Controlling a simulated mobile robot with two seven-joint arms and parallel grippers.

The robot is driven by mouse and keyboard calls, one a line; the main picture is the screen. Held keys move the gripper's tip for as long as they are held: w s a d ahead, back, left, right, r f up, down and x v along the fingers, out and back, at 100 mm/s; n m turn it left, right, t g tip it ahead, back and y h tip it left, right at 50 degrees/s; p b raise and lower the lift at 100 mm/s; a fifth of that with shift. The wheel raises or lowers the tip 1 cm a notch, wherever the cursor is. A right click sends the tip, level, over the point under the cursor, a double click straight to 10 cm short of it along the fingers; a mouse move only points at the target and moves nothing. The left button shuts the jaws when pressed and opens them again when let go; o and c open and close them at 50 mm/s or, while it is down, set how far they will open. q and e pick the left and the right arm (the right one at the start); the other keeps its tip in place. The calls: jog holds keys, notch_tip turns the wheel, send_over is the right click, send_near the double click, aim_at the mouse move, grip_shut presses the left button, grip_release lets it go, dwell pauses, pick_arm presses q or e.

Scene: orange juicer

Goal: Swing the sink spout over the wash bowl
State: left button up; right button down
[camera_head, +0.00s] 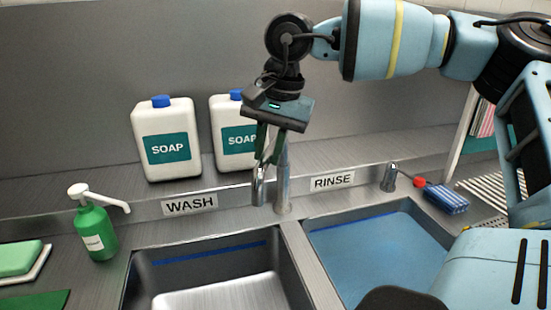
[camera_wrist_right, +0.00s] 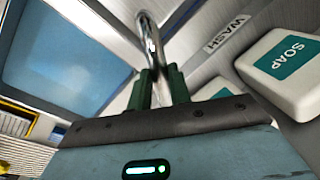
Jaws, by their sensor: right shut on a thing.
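The chrome sink spout (camera_head: 259,186) rises from its post (camera_head: 283,185) on the ledge between the two bowls. Its downturned end points left of the post, toward the back right corner of the wash bowl (camera_head: 140,285). I cannot tell whether its tip is past the rim. My right gripper (camera_head: 268,155) comes from above, its green fingers shut on the upper part of the spout. The wrist view shows the spout (camera_wrist_right: 150,38) passing between the fingertips (camera_wrist_right: 161,80). My left gripper is not in view.
The blue-water rinse bowl (camera_head: 375,250) lies to the right. Two white soap jugs (camera_head: 165,115) (camera_head: 222,150) stand behind the wash bowl. A green pump bottle (camera_head: 95,235) stands at left. A blue scrubber (camera_head: 446,198) lies at right. The space over the wash bowl is clear.

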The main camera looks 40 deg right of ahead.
jog(key=shift+w+a+m+b, duration=0.25)
jog(key=shift+w+m+b, duration=0.1)
jog(key=shift+w+m, duration=0.15)
jog(key=shift+w+a+m+b, duration=0.2)
jog(key=shift+w+m+b, duration=0.1)
jog(key=shift+w+m, duration=0.2)
jog(key=shift+r, duration=0.1)
jog(key=c, duration=1.3)
grip_release()
jog(key=shift+s+d+r, duration=0.1)
jog(key=shift+s+r, duration=0.15)
jog(key=shift+r, duration=1)
jog(key=shift+s+d+r, duration=0.1)
jog(key=shift+s+r, duration=0.1)
jog(key=shift+r, duration=1.1)
jog(key=shift+s+r, duration=0.25)
jog(key=shift+r, duration=1)
